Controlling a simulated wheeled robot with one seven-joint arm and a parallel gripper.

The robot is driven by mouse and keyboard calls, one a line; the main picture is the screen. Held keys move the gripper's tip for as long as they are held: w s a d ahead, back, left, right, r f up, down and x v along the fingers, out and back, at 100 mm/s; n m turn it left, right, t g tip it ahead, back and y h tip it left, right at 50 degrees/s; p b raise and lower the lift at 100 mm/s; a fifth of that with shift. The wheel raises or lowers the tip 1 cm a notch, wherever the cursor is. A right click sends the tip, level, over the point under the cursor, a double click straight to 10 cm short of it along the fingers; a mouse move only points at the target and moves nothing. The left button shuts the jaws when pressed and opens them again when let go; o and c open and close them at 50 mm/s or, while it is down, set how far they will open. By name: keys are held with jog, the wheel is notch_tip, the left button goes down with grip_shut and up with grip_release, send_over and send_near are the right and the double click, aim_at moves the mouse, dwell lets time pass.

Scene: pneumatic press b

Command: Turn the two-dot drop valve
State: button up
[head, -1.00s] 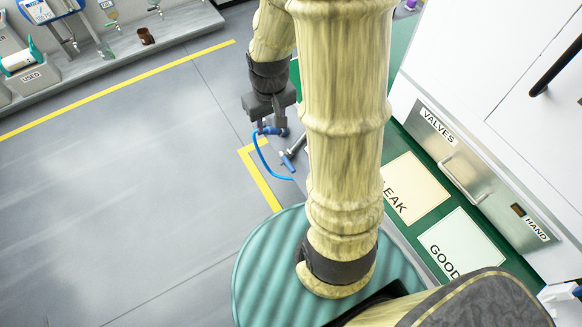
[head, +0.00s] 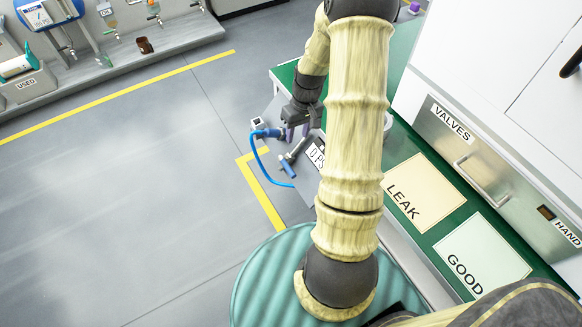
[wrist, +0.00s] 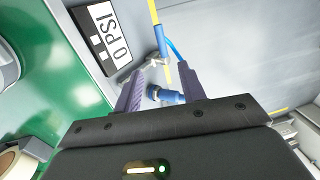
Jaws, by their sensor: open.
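My gripper (head: 297,133) hangs over the grey panel beside the green bench, its purple fingers apart and empty. It also shows in the wrist view (wrist: 158,76), fingers spread on either side of a metal fitting (wrist: 152,63). A blue handle-like part (wrist: 161,41) lies beyond the fingertips, and a blue connector (wrist: 168,95) shows between the fingers. In the head view, a blue fitting (head: 267,133) with a blue hose (head: 262,167) sits left of the gripper, and another blue part (head: 287,167) lies below it. I cannot make out any dots, so I cannot tell which is the two-dot valve.
A "0 PSI" display (head: 316,156) stands close right of the gripper. The green bench (head: 438,211) carries LEAK (head: 425,210) and GOOD (head: 488,252) mats. A VALVES drawer (head: 470,170) is at right. The grey floor at left is clear.

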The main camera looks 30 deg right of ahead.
aim_at(290, 169)
jog(key=f, duration=0.5)
jog(key=a+f+b, duration=0.1)
jog(key=f, duration=0.5)
jog(key=a+f, duration=0.1)
jog(key=f, duration=0.5)
jog(key=shift+a+b, duration=0.25)
jog(key=shift+b, duration=0.1)
grip_shut()
